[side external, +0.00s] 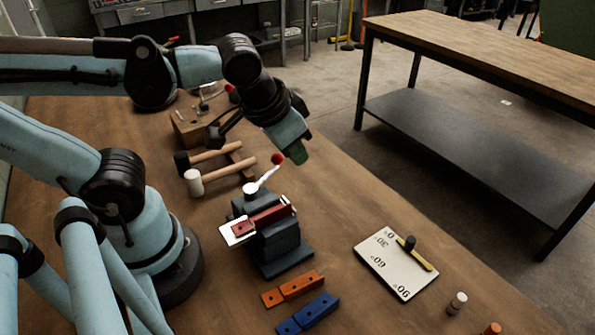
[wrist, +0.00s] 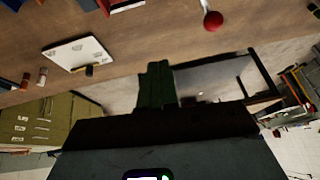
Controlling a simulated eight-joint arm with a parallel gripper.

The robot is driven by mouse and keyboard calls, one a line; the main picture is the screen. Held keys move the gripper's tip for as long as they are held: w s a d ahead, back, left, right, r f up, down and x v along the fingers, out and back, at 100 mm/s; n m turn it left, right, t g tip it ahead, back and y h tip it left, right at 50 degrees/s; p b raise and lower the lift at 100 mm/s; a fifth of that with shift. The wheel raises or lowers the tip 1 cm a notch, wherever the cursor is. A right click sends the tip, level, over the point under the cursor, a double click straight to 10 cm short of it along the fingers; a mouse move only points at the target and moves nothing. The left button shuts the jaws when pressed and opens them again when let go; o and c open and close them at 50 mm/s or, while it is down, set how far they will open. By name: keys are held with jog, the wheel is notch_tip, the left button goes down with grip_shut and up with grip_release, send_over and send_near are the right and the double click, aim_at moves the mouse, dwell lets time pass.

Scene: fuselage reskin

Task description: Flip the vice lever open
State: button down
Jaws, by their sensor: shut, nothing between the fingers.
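The vice (side external: 272,232) stands on the wooden bench in the side view, with red-brown jaws holding a light plate. Its lever (side external: 266,178) is a white arm with a red ball knob (side external: 277,158), tilted up to the right. My gripper (side external: 299,154) is shut and empty, with green fingertips. In the picture it is just above and right of the knob; the gap in depth is hard to tell. In the wrist view the red knob (wrist: 212,20) is at the top right, apart from the green fingers (wrist: 156,85).
Mallets (side external: 222,175) and a wooden block lie behind the vice. Orange (side external: 293,289) and blue (side external: 308,313) blocks lie in front. A white angle plate (side external: 396,263) lies to the right, with small cylinders (side external: 457,302) near it.

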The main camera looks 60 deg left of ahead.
jog(key=s+d+r+g+y, duration=0.1)
jog(key=s+d+r+y, duration=0.1)
jog(key=r, duration=0.3)
jog(key=shift+s+d+n+y, duration=0.4)
jog(key=shift+s+y, duration=0.4)
jog(key=shift+y, duration=0.1)
send_near(281, 157)
notch_tip(281, 157, down, 5)
jog(key=w+d, duration=0.2)
jog(key=d, duration=0.1)
jog(key=shift+w+a+f, duration=0.1)
jog(key=shift+a+f, duration=0.15)
jog(key=shift+a, duration=0.45)
jog(key=shift+a+f, duration=0.2)
jog(key=shift+a, duration=0.55)
jog(key=shift+w+a+f, duration=0.1)
jog(key=shift+a+f, duration=0.15)
jog(key=shift+a, duration=0.45)
jog(key=shift+a, duration=0.1)
